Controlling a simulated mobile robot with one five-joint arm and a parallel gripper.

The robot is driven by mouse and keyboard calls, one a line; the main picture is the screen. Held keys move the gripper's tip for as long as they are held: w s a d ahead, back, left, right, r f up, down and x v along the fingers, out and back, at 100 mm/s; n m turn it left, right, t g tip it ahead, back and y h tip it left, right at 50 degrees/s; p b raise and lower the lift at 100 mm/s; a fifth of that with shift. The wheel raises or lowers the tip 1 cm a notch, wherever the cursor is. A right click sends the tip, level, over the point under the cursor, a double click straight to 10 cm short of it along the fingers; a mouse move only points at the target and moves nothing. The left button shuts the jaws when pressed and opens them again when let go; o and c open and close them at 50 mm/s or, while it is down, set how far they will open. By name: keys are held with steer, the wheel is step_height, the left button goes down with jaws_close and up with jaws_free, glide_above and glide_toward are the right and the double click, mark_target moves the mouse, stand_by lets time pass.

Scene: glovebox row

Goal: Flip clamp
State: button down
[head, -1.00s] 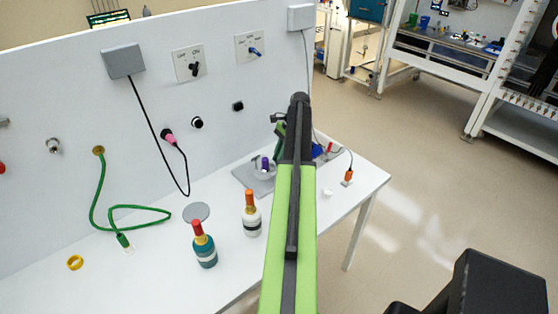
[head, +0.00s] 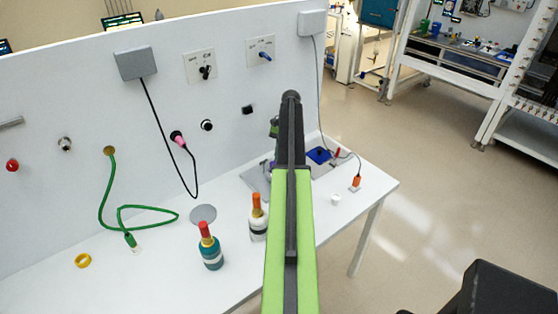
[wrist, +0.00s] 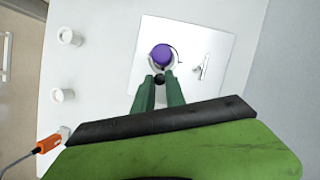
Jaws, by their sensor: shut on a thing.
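In the wrist view my gripper (wrist: 159,88) has its green fingers close together around a small black knob (wrist: 159,78), which seems to be the end of the clamp. A round purple-topped piece (wrist: 162,54) sits just beyond the fingertips on a pale square plate (wrist: 217,42). The rest of the clamp is mostly hidden by the fingers. In the head view my gripper (head: 274,128) is largely behind my arm, which also covers most of the purple piece. The plate's left edge (head: 254,178) shows on the bench.
A small metal bracket (wrist: 204,68) lies on the plate. Two white cups (wrist: 69,36) and an orange connector (wrist: 48,145) are at the left in the wrist view. Two bottles (head: 210,247) stand on the bench (head: 165,275). The panel (head: 225,85) rises behind.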

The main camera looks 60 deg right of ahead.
steer(key=shift+w, duration=0.25)
steer(key=c, duration=1.4)
jaws_free()
steer(key=shift+w+f, duration=0.1)
steer(key=p+v, duration=1.6)
steer(key=v, duration=0.1)
steer(key=shift+r, duration=0.25)
